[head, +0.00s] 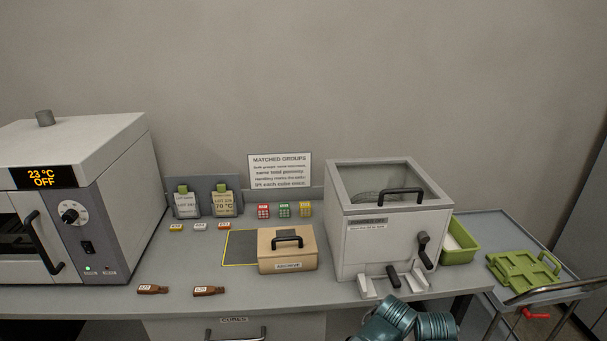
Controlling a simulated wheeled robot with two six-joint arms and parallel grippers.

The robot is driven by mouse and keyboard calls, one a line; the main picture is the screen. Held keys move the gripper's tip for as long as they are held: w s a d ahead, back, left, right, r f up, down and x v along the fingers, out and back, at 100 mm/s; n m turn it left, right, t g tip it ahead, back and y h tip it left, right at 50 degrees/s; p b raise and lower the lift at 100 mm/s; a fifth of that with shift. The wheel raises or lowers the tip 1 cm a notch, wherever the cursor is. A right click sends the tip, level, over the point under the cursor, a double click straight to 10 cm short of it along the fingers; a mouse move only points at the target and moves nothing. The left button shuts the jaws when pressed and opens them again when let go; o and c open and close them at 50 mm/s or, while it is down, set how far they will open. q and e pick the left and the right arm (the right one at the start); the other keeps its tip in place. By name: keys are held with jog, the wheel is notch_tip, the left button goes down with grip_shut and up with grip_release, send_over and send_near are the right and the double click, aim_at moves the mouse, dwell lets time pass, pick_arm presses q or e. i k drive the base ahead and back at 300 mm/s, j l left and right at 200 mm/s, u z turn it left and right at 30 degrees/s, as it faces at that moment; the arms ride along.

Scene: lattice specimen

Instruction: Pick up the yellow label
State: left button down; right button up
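A small yellow label (176,227) lies flat on the grey bench, leftmost in a row of three small labels. A white label (200,226) and a red-orange label (224,226) lie to its right, apart from it. The writing on the yellow label is too small to read. Nothing touches or covers it. Neither of my grippers shows in the head view. Only teal links of my arm show at the bottom, right of centre.
A grey oven (75,190) stands at left and a lidded grey box (385,240) at right. Clear bench lies in front of the labels.

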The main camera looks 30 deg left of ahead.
aim_at(173, 228)
jog(key=u, duration=1.8)
